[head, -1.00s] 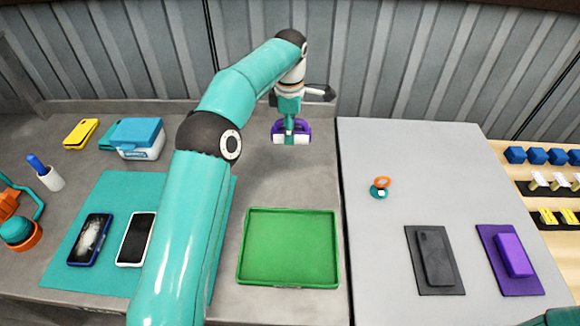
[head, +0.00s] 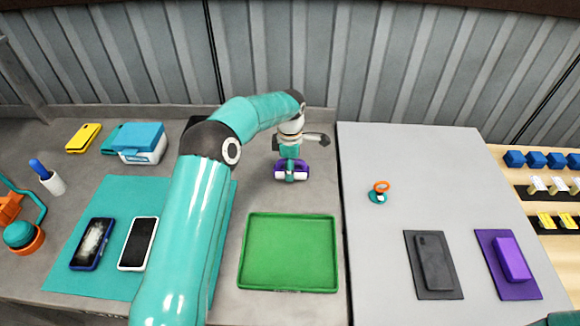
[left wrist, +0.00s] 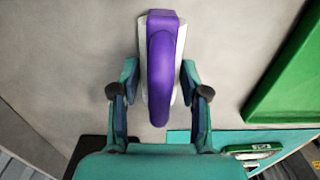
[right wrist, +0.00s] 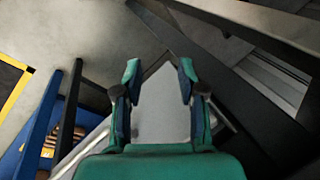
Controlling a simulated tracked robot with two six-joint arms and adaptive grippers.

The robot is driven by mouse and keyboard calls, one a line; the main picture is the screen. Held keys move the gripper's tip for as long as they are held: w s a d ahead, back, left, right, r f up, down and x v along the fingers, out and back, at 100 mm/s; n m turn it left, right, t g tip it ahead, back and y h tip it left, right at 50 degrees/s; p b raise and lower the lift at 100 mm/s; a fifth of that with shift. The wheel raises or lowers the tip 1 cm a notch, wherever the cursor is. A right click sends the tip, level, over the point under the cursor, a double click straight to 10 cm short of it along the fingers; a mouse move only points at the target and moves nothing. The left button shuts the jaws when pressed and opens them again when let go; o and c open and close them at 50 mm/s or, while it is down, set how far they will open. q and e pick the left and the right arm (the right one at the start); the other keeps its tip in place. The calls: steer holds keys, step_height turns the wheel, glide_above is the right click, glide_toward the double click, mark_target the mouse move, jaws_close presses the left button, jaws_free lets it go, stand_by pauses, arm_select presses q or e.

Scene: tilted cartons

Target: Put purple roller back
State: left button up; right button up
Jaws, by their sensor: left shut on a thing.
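The purple roller (head: 291,174) has a purple handle and a white cylinder. My left gripper (head: 291,163) is shut on it, above the grey worktop behind the green tray. In the left wrist view the roller (left wrist: 163,70) stands lengthwise between the two fingers of my left gripper (left wrist: 160,82). I cannot tell whether it touches the worktop. In the right wrist view my right gripper (right wrist: 159,72) is open and empty.
The green tray (head: 289,284) lies empty in front of the roller. Left are a teal mat (head: 60,270) with phones, a blue-lidded box (head: 140,142) and a pen cup (head: 53,184). Right, a light grey table (head: 400,150) holds a tape-like orange item (head: 380,187) and pads (head: 520,288). Worktop around the roller is clear.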

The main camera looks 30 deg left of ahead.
arm_select(q)
steer(key=shift+f, duration=0.1)
steer(key=o, duration=1.2)
step_height(320, 180, up, 12)
steer(key=shift+r+b, duration=0.2)
steer(key=shift+b, duration=0.3)
steer(key=shift+s+f, duration=0.1)
